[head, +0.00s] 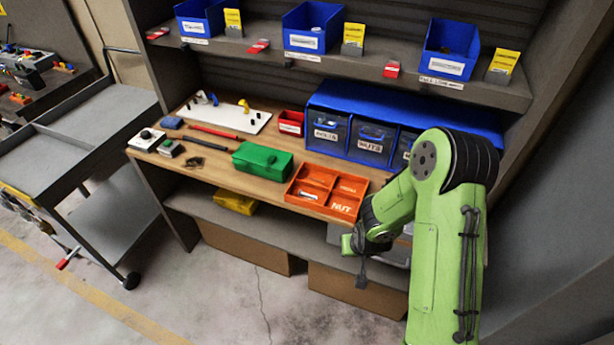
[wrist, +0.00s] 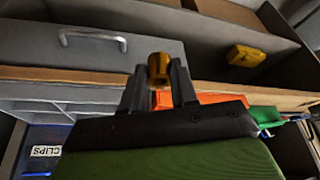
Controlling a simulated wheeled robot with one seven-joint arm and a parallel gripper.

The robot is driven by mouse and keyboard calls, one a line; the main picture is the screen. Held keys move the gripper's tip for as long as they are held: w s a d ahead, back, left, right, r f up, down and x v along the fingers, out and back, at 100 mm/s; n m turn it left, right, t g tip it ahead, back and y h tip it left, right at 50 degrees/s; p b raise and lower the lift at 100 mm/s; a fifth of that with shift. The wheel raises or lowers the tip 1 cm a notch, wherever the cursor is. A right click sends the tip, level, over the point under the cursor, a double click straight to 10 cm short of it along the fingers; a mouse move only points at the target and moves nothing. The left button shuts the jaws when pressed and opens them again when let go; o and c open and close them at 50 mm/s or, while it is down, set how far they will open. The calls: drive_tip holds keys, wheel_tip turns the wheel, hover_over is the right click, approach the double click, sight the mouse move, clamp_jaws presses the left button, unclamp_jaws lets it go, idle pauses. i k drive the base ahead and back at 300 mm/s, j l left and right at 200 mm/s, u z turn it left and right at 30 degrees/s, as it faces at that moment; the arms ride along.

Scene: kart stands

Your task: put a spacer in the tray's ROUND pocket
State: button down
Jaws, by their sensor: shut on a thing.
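The orange tray (head: 328,172) lies on the wooden bench near its front edge, with several compartments; one is marked NUT. Its small lettering is hard to read, so I cannot tell which pocket is the ROUND one. Part of the tray shows beyond my gripper in the wrist view (wrist: 207,99). My gripper (wrist: 160,76) is shut on a brass-coloured spacer (wrist: 158,66) held between its fingertips. In the head view my gripper (head: 361,278) hangs in front of the bench, to the right of and lower than the tray. The spacer cannot be made out there.
A green box (head: 262,159) stands left of the tray. Blue bins (head: 372,141) line the back of the bench, and a shelf with blue bins runs above. A grey drawer unit (wrist: 110,50) and a yellow item (wrist: 247,56) sit below the bench top.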

sight(317, 179)
drive_tip(key=i+j, duration=0.15)
drive_tip(key=j, duration=0.25)
drive_tip(key=i+j+z, duration=0.1)
drive_tip(key=j, duration=0.3)
drive_tip(key=i+j, duration=0.15)
drive_tip(key=j, duration=0.3)
drive_tip(key=i+j+z, duration=0.1)
drive_tip(key=j, duration=0.3)
drive_tip(key=i+j, duration=0.15)
drive_tip(key=j, duration=0.3)
drive_tip(key=i+j, duration=0.2)
drive_tip(key=i+j+z, duration=0.15)
drive_tip(key=j, duration=0.25)
drive_tip(key=i+j, duration=0.25)
drive_tip(key=j+z, duration=0.05)
drive_tip(key=j, duration=0.05)
